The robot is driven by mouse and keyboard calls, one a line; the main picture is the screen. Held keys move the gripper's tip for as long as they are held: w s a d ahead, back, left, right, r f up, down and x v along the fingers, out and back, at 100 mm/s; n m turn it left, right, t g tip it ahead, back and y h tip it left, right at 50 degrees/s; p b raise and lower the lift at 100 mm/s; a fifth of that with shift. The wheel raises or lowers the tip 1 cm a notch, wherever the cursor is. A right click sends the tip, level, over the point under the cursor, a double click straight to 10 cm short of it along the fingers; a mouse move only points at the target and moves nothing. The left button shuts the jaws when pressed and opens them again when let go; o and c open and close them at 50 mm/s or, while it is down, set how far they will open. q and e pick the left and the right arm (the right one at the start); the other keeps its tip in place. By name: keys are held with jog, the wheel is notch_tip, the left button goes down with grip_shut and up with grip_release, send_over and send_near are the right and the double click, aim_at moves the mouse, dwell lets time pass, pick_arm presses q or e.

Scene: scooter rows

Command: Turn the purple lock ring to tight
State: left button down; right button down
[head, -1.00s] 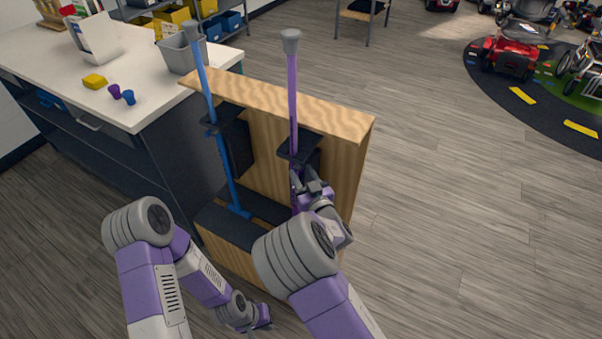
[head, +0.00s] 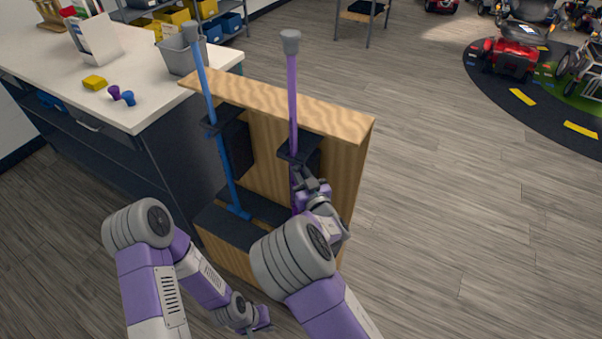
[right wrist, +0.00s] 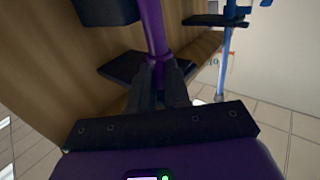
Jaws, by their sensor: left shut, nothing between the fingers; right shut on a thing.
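A purple cane (head: 292,105) with a grey knob on top stands upright in a wooden stand (head: 345,125), passing through a black bracket (head: 300,148). My right gripper (head: 302,184) is shut around the cane's lower part, just below the bracket. In the right wrist view the purple shaft (right wrist: 151,22) runs down between my right fingertips (right wrist: 160,72). A wider purple collar, seemingly the lock ring (right wrist: 159,57), shows at the fingertips; the fingers hide most of it, and no tight mark is readable. My left gripper (head: 262,320) is shut and empty, low in front of the stand.
A blue cane (head: 222,150) stands in the same stand, left of the purple one. A white-topped counter (head: 50,60) on the left holds a grey bin (head: 182,55), a yellow block (head: 95,82) and small purple and blue pieces. The floor right of the stand is clear.

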jog(key=shift+a+m+h, duration=0.15)
jog(key=shift+m+h, duration=0.15)
jog(key=shift+h, duration=0.1)
jog(key=shift+w+a+m+g+h+p, duration=0.15)
jog(key=shift+a+m+h, duration=0.55)
jog(key=shift+m+h, duration=1.25)
jog(key=shift+s+a+m+g+h+p, duration=0.2)
jog(key=shift+a+m+h, duration=0.75)
jog(key=shift+h, duration=1.75)
jog(key=shift+w+a+m+g+h+p, duration=0.2)
jog(key=shift+a+m+h, duration=0.3)
jog(key=shift+m+h, duration=1.55)
jog(key=shift+n+h, duration=0.25)
jog(key=shift+h, duration=0.25)
jog(key=shift+r, duration=0.1)
jog(key=c, duration=1.1)
grip_release()
